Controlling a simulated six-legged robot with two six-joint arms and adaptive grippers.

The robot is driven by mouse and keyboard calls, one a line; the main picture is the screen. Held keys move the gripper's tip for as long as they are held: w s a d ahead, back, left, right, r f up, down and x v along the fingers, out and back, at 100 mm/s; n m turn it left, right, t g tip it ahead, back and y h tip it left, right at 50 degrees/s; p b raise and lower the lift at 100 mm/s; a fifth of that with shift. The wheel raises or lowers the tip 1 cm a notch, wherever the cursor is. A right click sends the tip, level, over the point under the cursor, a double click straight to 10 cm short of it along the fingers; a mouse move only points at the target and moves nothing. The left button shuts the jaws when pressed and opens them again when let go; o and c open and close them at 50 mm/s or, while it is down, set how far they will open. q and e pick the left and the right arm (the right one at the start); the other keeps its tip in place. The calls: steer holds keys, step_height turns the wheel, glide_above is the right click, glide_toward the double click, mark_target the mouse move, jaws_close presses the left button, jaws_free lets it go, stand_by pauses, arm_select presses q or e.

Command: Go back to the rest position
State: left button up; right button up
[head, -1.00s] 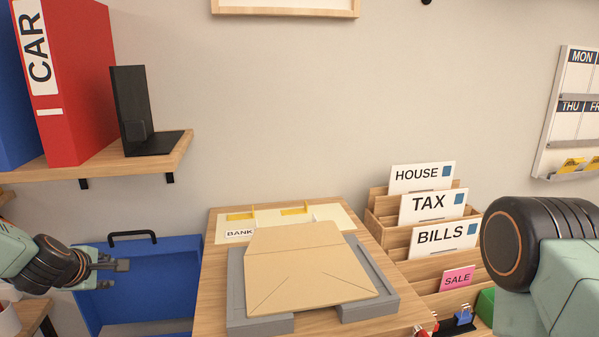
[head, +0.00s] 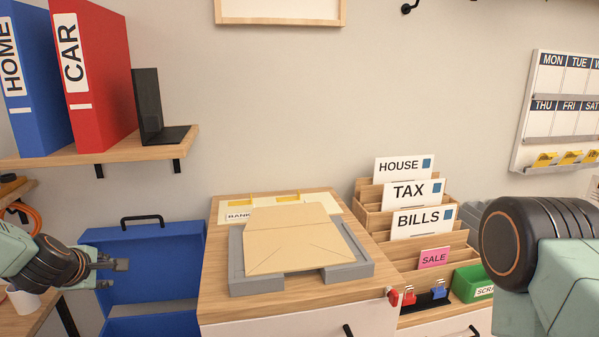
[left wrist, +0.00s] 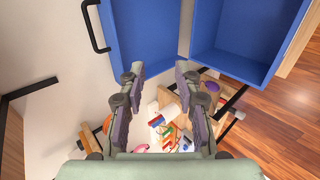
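My left gripper (head: 118,265) is at the left of the head view, in front of the open blue box (head: 155,262) and apart from it. In the left wrist view its two fingers (left wrist: 160,85) stand wide apart with nothing between them. My right arm's dark round joint (head: 530,250) fills the right edge of the head view; its gripper is out of the picture.
A cabinet top (head: 215,285) in the middle carries a tan envelope (head: 295,238) on a grey tray (head: 245,283). A wooden sorter (head: 455,240) with labelled cards stands right of it. A shelf (head: 110,155) with binders juts out above my left arm.

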arm_select(q)
steer(key=s+d+f+m+g+h+b, duration=0.2)
steer(key=s+d+f+m+g+b, duration=0.15)
steer(key=s+d+f+m, duration=1.3)
steer(key=s+d+f+m+g+b, duration=0.1)
steer(key=s+d+f+g+b, duration=0.1)
steer(key=s+f, duration=0.3)
steer(key=s+d+f+m+g+b, duration=0.1)
steer(key=s+f, duration=0.5)
steer(key=s, duration=0.6)
steer(key=s+d+f+m+g+b, duration=0.2)
steer(key=s+d+f+g+b, duration=0.1)
steer(key=s, duration=0.5)
step_height(320, 180, down, 3)
steer(key=shift+s+r+b, duration=0.2)
steer(key=shift+s+b, duration=0.05)
steer(key=shift+b, duration=0.25)
steer(key=shift+w, duration=0.1)
steer(key=shift+o, duration=0.2)
